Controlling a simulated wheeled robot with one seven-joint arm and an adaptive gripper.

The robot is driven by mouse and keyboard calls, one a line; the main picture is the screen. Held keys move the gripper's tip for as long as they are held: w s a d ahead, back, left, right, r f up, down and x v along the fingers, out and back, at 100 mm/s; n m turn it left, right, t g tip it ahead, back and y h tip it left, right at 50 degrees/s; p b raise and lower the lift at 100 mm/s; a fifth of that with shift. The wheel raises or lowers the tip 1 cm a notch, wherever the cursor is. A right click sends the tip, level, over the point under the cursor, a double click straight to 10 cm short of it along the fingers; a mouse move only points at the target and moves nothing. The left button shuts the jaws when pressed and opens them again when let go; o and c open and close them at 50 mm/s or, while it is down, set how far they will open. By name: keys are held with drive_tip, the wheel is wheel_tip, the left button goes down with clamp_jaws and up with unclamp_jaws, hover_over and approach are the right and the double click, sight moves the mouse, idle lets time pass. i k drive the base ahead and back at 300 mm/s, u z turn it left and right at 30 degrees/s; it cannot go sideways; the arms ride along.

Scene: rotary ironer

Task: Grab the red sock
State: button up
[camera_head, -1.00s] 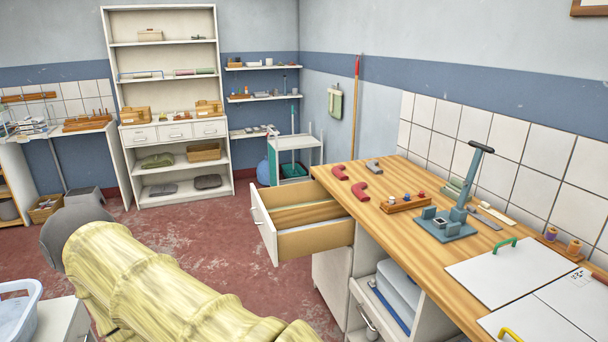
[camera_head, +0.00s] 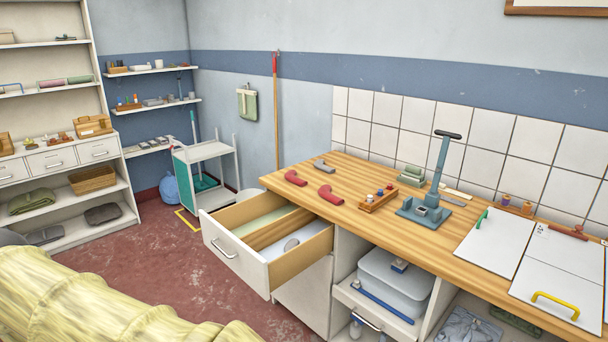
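Two small red bent pieces that look like socks lie on the wooden workbench (camera_head: 390,232), near its far left end. One red sock (camera_head: 295,178) is close to the left edge. The other red sock (camera_head: 330,195) lies a little nearer and to the right. A grey piece of similar shape (camera_head: 323,166) lies just behind them. My arm in its yellow cover crosses the lower left of the picture, apart from the bench. My gripper is not in view.
An open drawer (camera_head: 232,258) juts out from the bench below the socks, with a pale item inside. A wooden block with small knobs (camera_head: 378,200) and a blue-grey lever press (camera_head: 425,208) stand right of the socks. A cart (camera_head: 205,170) stands behind. Red floor is clear left of the drawer.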

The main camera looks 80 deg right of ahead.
sight(290, 176)
drive_tip(key=z, duration=0.7)
drive_tip(key=i, duration=0.95)
drive_tip(key=z, duration=1.1)
